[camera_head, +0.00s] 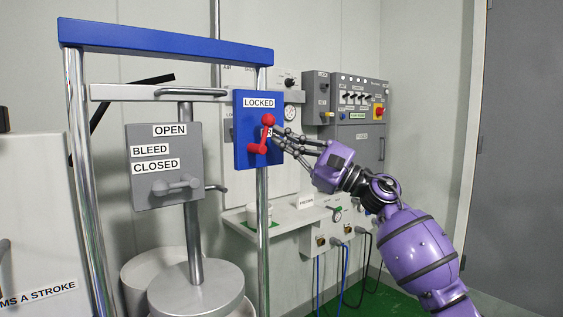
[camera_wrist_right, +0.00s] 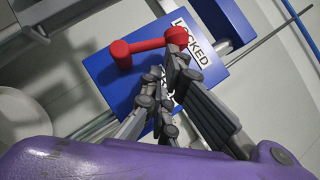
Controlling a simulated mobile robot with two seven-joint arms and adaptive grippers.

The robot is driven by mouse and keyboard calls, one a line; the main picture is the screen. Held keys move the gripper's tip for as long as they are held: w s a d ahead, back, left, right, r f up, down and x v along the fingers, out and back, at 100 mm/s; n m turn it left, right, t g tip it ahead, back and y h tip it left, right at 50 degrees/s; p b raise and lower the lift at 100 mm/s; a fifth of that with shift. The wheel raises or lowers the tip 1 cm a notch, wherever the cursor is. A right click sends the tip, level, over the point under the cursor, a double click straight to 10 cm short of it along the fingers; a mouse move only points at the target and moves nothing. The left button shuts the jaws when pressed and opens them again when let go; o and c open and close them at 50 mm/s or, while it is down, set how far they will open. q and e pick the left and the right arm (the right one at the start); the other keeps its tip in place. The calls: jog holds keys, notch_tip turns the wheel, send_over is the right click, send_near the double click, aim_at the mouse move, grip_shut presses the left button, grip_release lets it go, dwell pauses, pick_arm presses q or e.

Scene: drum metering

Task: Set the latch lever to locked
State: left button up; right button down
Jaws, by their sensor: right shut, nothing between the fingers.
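The red latch lever (camera_head: 265,138) is mounted on a blue plate (camera_head: 243,158) on the right post of the frame. Its arm points up, with the round knob just below the LOCKED label (camera_head: 259,103). A lower label is partly hidden by the lever and fingers. My right gripper (camera_head: 274,136) is shut and empty, its fingertips close to the lever's right side. In the right wrist view, the lever (camera_wrist_right: 148,45) reaches the LOCKED label (camera_wrist_right: 188,45), and my fingers (camera_wrist_right: 166,75) lie near the knob. I cannot tell whether they touch it. My left gripper is out of view.
A grey plate (camera_head: 141,195) marked OPEN, BLEED and CLOSED with a grey lever stands left of the blue plate. A blue crossbar (camera_head: 165,41) spans the posts above. Behind are a control panel (camera_head: 360,137) and a shelf with cables.

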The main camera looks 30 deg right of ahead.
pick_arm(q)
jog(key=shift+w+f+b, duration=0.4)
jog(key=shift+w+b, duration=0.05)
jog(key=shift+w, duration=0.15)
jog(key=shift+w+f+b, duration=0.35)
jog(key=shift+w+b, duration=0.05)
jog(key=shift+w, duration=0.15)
pick_arm(e)
jog(key=n+g, duration=0.1)
jog(key=r+n+g, duration=0.1)
jog(key=shift+a+n, duration=0.2)
jog(key=shift+n, duration=0.2)
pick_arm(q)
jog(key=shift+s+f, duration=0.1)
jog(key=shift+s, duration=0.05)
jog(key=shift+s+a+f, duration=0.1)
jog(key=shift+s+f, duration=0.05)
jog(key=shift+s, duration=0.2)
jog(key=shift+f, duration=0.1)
